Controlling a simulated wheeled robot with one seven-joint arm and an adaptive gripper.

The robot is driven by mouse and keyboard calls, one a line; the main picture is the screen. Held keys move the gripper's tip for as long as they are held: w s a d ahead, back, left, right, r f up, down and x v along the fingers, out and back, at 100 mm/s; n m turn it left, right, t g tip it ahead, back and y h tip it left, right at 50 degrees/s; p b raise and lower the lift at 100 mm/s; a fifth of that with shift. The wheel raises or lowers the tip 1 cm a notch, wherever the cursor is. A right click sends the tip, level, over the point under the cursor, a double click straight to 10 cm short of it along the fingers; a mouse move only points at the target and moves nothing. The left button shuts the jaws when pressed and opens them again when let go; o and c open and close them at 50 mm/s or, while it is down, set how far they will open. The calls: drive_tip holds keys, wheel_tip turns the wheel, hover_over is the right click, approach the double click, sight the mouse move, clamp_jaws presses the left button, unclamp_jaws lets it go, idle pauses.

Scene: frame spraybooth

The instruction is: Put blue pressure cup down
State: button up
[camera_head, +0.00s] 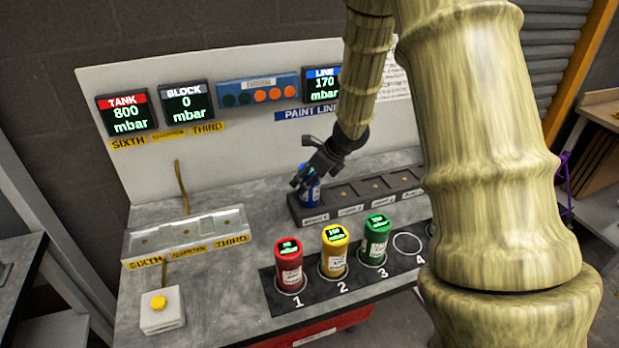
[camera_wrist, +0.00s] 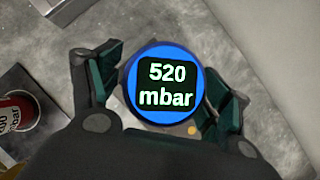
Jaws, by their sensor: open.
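The blue pressure cup (camera_head: 311,193) stands upright at the left end of the dark slotted rack (camera_head: 345,211), in or at its first slot. Its base is partly hidden, so I cannot tell how fully it is seated. My gripper (camera_head: 306,178) is at the cup's top, coming from above. In the wrist view the cup's blue lid (camera_wrist: 133,92) reads 520 mbar and lies between my two fingers. The fingers are open, one on each side of the cup; the left finger is very close to its rim.
Red (camera_head: 289,265), yellow (camera_head: 334,251) and green (camera_head: 375,240) cups stand on a numbered black strip in front. Place 4 (camera_head: 407,243) is empty. A metal tray (camera_head: 188,236) and a yellow-button box (camera_head: 162,308) are at left. The rack's other visible slots look empty.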

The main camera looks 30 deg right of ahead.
drive_tip(key=v, duration=1.2)
drive_tip(key=shift+b, duration=0.35)
drive_tip(key=shift+r, duration=0.1)
idle(0.8)
